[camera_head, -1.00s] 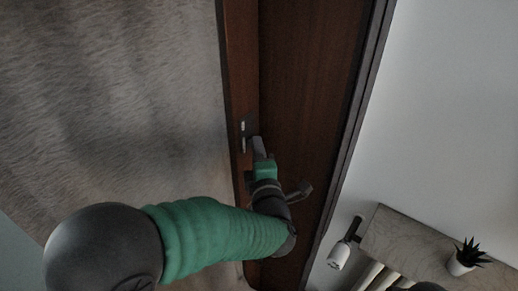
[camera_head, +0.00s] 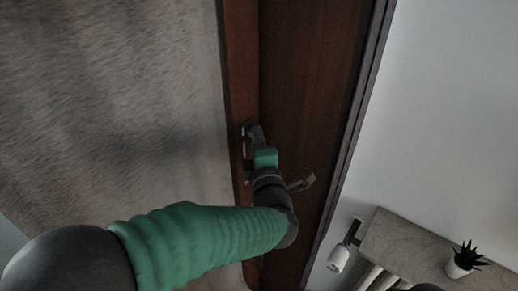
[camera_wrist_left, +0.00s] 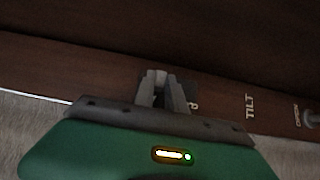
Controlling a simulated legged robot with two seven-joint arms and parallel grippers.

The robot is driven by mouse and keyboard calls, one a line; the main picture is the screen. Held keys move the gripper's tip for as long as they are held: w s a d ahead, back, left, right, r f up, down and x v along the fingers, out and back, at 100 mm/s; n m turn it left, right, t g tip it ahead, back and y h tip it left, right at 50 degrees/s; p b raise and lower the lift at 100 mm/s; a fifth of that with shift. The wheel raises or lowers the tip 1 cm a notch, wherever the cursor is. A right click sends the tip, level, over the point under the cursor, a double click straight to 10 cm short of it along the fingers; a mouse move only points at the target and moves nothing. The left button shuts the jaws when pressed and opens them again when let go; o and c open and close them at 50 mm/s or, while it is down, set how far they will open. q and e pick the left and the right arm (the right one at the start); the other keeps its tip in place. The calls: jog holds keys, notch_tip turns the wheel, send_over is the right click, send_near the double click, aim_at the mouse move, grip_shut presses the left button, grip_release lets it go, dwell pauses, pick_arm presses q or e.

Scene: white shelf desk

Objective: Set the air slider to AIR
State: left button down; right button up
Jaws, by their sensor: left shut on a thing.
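My left gripper (camera_head: 254,136) reaches the brown wooden frame; its arm comes in from the lower left. In the left wrist view the fingers (camera_wrist_left: 162,88) are shut on a small pale grey piece, the air slider (camera_wrist_left: 157,75), mostly hidden between the fingertips. White lettering shows on the brown strip to the right: TILT (camera_wrist_left: 250,106) and OPEN (camera_wrist_left: 298,115). Part of another label, ending in what looks like R, shows just right of the fingers. The rest of that label is hidden. My right gripper is out of view.
A dark brown panel (camera_head: 305,90) stands to the right of the strip. A grey textured surface (camera_head: 110,110) fills the left. At the lower right are a shelf (camera_head: 405,245), a potted plant (camera_head: 461,268) and a white lamp-like fixture (camera_head: 339,258).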

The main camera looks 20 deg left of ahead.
pick_arm(q)
jog(key=shift+a+r, duration=0.1)
jog(key=shift+r, duration=0.65)
jog(key=c, duration=1.5)
grip_release()
jog(key=shift+c, duration=0.2)
jog(key=shift+o, duration=0.9)
jog(key=shift+a, duration=0.1)
jog(key=shift+s, duration=0.2)
jog(key=b+v, duration=0.5)
jog(key=v, duration=1.1)
jog(key=shift+s+b, duration=0.2)
jog(key=shift+b, duration=0.2)
